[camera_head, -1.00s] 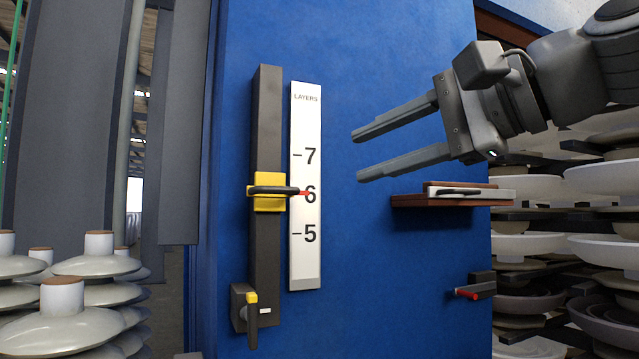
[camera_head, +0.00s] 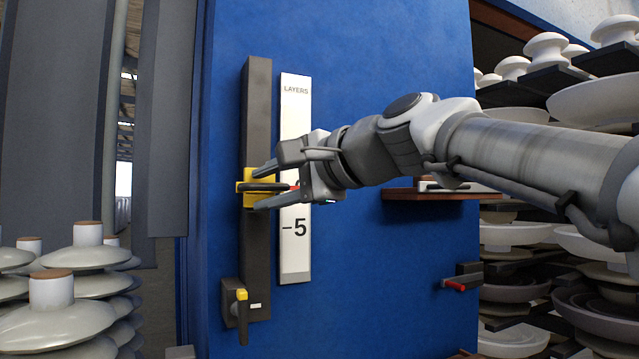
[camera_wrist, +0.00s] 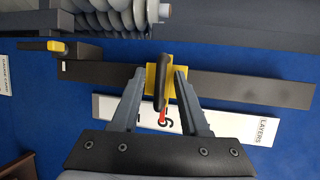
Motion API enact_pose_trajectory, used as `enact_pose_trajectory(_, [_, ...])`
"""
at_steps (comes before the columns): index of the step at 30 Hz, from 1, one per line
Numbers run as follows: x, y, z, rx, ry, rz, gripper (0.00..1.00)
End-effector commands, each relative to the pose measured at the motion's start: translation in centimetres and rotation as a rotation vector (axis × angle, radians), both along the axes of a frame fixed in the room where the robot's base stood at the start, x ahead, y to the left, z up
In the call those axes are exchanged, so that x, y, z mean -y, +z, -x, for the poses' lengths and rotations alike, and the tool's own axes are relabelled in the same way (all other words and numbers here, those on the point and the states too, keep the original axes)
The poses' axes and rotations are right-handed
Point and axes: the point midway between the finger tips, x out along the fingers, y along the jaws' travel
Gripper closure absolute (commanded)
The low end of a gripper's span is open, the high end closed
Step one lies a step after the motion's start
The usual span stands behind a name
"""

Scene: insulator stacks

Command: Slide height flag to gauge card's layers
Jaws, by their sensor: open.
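The height flag (camera_head: 247,199) is a yellow slider with a dark handle and a red pointer. It sits on a dark upright rail (camera_head: 257,120) on the blue panel. In the wrist view the flag (camera_wrist: 151,76) has its red tip beside the 6 of the white LAYERS scale (camera_wrist: 240,127). My gripper (camera_head: 262,188) is open at the flag, one finger above the handle and one below. In the wrist view my gripper (camera_wrist: 158,85) has a finger on each side of the handle, with gaps showing. In the head view it hides the 6 and 7.
A brown ledge (camera_head: 400,194) with a white piece on it juts out right of the scale. A yellow-tipped lever (camera_head: 241,305) is at the rail's foot. A red-tipped handle (camera_head: 455,285) is lower right. Insulator stacks (camera_head: 60,315) stand at left and right.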

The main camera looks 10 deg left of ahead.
Motion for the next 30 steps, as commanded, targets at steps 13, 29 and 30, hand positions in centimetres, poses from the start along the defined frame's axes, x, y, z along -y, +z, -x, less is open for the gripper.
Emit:
enact_pose_trajectory(13, [-0.09, -0.05, -0.11, 0.000, -0.001, 0.000, 0.84])
enact_pose_trajectory(29, [-0.07, -0.03, -0.11, 0.000, -0.001, 0.000, 1.00])
enact_pose_trajectory(30, [-0.07, -0.02, -0.11, 0.000, -0.001, 0.000, 1.00])
